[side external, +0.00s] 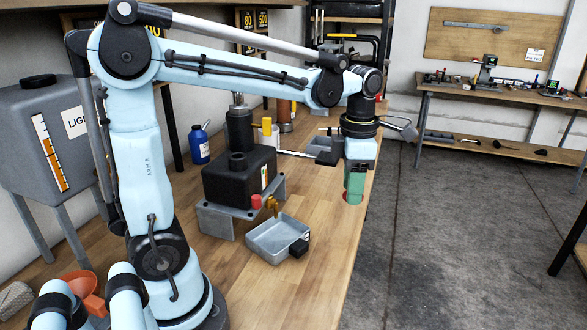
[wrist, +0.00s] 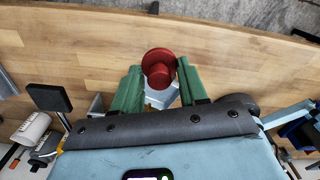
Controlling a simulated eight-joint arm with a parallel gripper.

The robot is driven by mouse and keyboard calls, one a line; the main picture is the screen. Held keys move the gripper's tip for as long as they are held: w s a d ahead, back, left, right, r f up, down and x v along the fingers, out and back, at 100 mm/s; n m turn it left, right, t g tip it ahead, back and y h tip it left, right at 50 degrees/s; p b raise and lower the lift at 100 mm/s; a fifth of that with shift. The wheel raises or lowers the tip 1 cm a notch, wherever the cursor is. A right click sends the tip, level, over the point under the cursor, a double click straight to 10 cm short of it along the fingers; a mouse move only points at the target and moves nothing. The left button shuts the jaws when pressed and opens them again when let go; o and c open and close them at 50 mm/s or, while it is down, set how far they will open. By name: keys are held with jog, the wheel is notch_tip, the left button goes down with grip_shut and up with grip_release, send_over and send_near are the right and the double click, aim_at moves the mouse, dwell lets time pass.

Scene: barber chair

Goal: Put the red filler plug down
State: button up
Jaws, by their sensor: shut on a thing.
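The red filler plug (wrist: 158,66) is a round, stepped red piece between the green fingertips of my gripper (wrist: 155,84) in the wrist view. My gripper is shut on the plug. Whether the plug touches the bench top or hangs just above it, I cannot tell. The black tank (side external: 232,178) stands on a grey stand, left of my gripper.
A grey metal tray (side external: 277,241) sits in front of the tank, with a brass tap and a red part (side external: 256,201) above it. A blue bottle (side external: 199,145) stands behind. Bare bench lies between the tray and my gripper; the bench edge is close on the right.

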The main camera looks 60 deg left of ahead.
jog(key=w+d+f, duration=0.1)
jog(key=d+f, duration=0.2)
jog(key=f, duration=0.2)
send_over(341, 231)
notch_tip(341, 231, down, 7)
jog(key=shift+r, duration=0.2)
jog(key=shift+f, duration=2)
jog(key=shift+f, duration=0.1)
jog(key=o, duration=1)
